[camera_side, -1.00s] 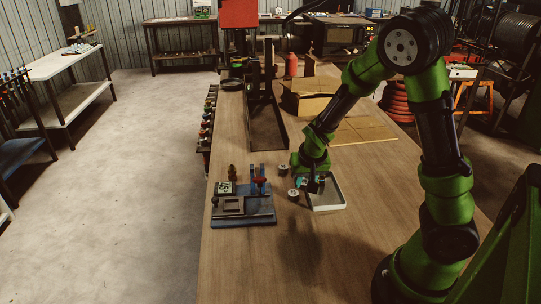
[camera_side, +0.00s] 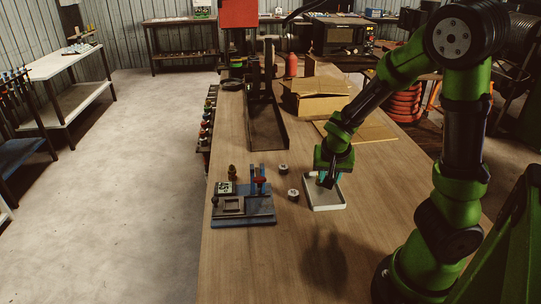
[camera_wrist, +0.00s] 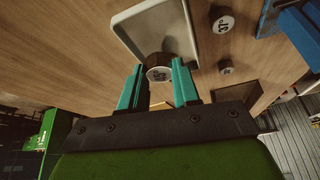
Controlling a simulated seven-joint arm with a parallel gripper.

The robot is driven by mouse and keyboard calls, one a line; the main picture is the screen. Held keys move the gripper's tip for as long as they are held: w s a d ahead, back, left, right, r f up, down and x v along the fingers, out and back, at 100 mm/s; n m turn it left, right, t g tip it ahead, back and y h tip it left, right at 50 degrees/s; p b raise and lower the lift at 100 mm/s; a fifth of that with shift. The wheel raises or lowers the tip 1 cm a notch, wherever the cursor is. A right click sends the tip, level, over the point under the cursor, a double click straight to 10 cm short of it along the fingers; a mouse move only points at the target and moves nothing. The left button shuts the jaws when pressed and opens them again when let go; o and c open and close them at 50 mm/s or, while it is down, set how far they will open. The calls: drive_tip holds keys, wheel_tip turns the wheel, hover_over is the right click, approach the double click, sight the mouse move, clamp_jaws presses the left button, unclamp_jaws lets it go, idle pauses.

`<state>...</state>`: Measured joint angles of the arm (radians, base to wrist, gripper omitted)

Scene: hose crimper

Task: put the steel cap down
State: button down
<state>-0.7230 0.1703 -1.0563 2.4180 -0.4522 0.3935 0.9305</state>
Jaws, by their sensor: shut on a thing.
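The steel cap (camera_wrist: 159,74), a short round piece with a dark marking on its pale face, sits between the teal fingertips of my gripper (camera_wrist: 158,82) in the wrist view. My gripper is shut on it. In the side view my gripper (camera_side: 326,180) is over the white-rimmed tray (camera_side: 328,208); the held cap cannot be made out there. The tray (camera_wrist: 124,27) also shows just beyond the cap in the wrist view. I cannot tell whether the cap touches the tray floor.
Two similar caps stand on the bench left of the tray, one nearer (camera_side: 293,194) and one farther (camera_side: 283,169). A blue fixture (camera_side: 245,220) lies farther left. A cardboard box (camera_side: 318,104) stands behind. The bench in front of the tray is clear.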

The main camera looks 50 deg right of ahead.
sight(326, 197)
drive_tip(key=shift+w+d+r+m+g, duration=0.35)
drive_tip(key=shift+d+r+m, duration=0.25)
drive_tip(key=shift+m, duration=0.1)
drive_tip(key=shift+w, duration=0.1)
wheel_tip(326, 197, down, 4)
drive_tip(key=shift+r+m, duration=0.25)
drive_tip(key=shift+m, duration=0.15)
drive_tip(key=shift+a+f, duration=0.1)
drive_tip(key=shift+f, duration=2.05)
drive_tip(key=shift+f, duration=0.15)
drive_tip(key=c, duration=0.8)
unclamp_jaws()
